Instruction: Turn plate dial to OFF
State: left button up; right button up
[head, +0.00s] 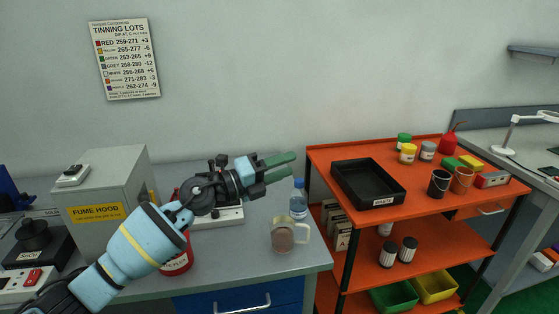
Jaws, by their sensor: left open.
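My left arm reaches in from the lower left, across the grey bench. Its gripper (291,164) has two green fingers pointing right, slightly apart, open and empty above the bench's back part. Below my left wrist is a white, flat device (230,217) that looks like the plate. My wrist and forearm cover much of it. I cannot make out its dial or the dial's setting. My right gripper is not in view.
A clear mug (284,237) and a water bottle (298,201) stand right of the white device. A red can (178,264) is partly behind my forearm. A grey fume hood box (103,178) and a black-knobbed unit (34,236) stand left. An orange cart (330,153) stands right.

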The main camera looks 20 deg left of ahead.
pick_arm(q)
jog(key=shift+s+a+r+n+t+y, duration=0.1)
jog(key=shift+a+r+n+t+y, duration=0.05)
jog(key=shift+r+n+t, duration=0.35)
jog(key=shift+a+r+n+t+y, duration=0.15)
jog(key=shift+r+n+t, duration=0.1)
jog(key=shift+n+t, duration=0.35)
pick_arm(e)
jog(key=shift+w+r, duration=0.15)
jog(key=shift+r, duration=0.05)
